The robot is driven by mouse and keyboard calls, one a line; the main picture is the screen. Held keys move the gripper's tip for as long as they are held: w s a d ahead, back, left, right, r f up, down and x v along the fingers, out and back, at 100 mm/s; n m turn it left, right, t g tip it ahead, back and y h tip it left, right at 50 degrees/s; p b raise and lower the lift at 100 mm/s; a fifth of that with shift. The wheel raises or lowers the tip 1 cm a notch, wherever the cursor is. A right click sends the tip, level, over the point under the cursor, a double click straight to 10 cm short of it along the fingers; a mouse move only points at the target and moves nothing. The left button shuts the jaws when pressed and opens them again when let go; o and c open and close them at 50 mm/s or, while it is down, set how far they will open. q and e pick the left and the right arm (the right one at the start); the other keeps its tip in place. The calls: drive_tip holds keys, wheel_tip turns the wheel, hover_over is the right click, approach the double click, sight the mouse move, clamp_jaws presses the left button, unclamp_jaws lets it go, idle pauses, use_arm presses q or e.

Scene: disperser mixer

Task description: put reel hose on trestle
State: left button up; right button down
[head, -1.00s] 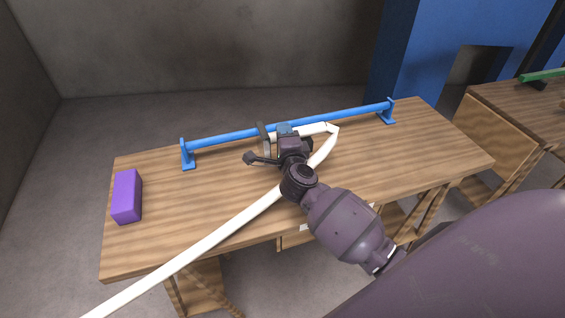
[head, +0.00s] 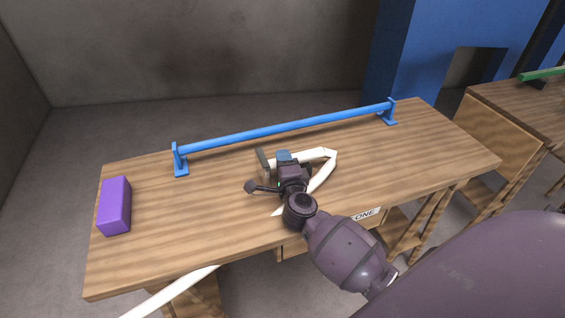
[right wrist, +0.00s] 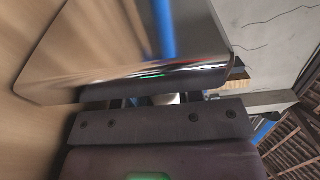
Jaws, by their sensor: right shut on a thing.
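The white hose (head: 324,170) bends in a sharp loop beside my right gripper (head: 280,165) in the head view. My right gripper is shut on the hose, over the wooden trestle table (head: 420,150). The reel is not seen. My left gripper is not in view.
A blue rail (head: 285,127) on two feet stands along the table's back, behind my gripper. A purple block (head: 115,206) stands at the left end. A label reading ONE (head: 366,214) is on the front edge. The table's right part is clear.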

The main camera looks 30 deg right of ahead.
drive_tip(key=shift+f, duration=0.1)
drive_tip(key=c, duration=0.8)
unclamp_jaws()
drive_tip(key=shift+s, duration=0.15)
drive_tip(key=p+v, duration=0.1)
drive_tip(key=v, duration=1)
drive_tip(key=shift+s+a, duration=0.2)
drive_tip(key=shift+s, duration=0.15)
